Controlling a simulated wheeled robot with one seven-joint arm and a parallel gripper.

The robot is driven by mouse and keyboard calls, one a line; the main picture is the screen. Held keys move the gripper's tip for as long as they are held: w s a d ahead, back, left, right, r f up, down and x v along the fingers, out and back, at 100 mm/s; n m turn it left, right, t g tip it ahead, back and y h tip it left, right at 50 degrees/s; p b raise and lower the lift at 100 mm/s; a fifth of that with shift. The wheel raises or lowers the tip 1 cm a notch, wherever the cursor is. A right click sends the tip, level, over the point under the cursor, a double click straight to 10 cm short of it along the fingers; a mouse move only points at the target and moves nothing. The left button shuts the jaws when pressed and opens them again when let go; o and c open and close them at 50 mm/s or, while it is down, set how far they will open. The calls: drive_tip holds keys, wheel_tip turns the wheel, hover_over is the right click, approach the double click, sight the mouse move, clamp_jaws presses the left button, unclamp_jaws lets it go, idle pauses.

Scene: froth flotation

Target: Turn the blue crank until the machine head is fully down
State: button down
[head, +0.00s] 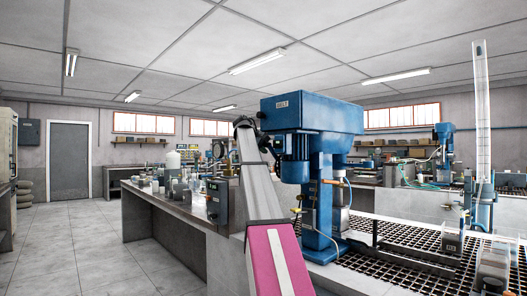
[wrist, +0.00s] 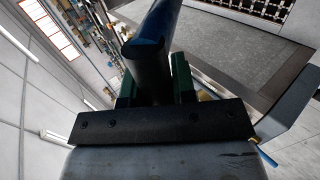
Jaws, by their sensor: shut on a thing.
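The blue machine (head: 318,205) stands right of centre in the head view, with its boxy blue head (head: 330,115) at the top of a column. In the wrist view my gripper (wrist: 155,78) has its two green fingers closed on either side of the blue crank (wrist: 158,25). The gripped part between the fingers looks dark, and a blue length runs up and away from it. In the head view my grey and pink arm crosses in front of the machine's left side. The crank and gripper cannot be made out there.
A dark-topped bench (head: 180,197) with bottles and jars stands to the left. A black grating (head: 400,240) with pipes lies to the right of the machine. A tall clear tube (head: 482,110) rises at the far right. The tiled floor (head: 75,245) at left is clear.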

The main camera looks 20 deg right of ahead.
drive_tip(key=shift+w+d+r, duration=0.1)
idle(0.3)
drive_tip(key=c, duration=0.9)
unclamp_jaws()
drive_tip(key=v, duration=1)
drive_tip(key=shift+a+r, duration=0.15)
drive_tip(key=shift+a, duration=0.15)
